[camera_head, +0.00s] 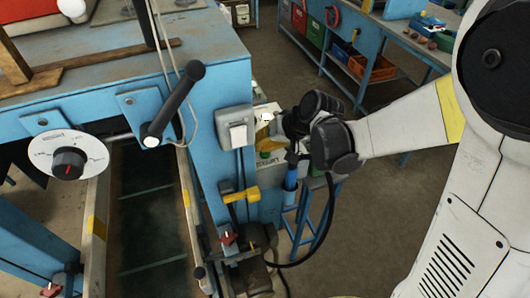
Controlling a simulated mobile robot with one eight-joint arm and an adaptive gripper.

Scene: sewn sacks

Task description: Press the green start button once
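A small green spot (265,154), which looks like the green start button, shows low on a pale control box (264,111) fixed to the side of the blue machine. My gripper (277,131) is right in front of this box, reaching in from the right. Its dark body and a yellow part beside it cover much of the box's face. Its fingertips are hard to make out, so I cannot tell whether they are open or shut, or whether they touch the button.
The blue machine (218,75) fills the left, with a black-gripped lever (180,95), a white dial (68,163) and a grey switch box (236,128). A black cable hangs below my gripper. A blue bench (400,38) with bins stands behind; some floor between is clear.

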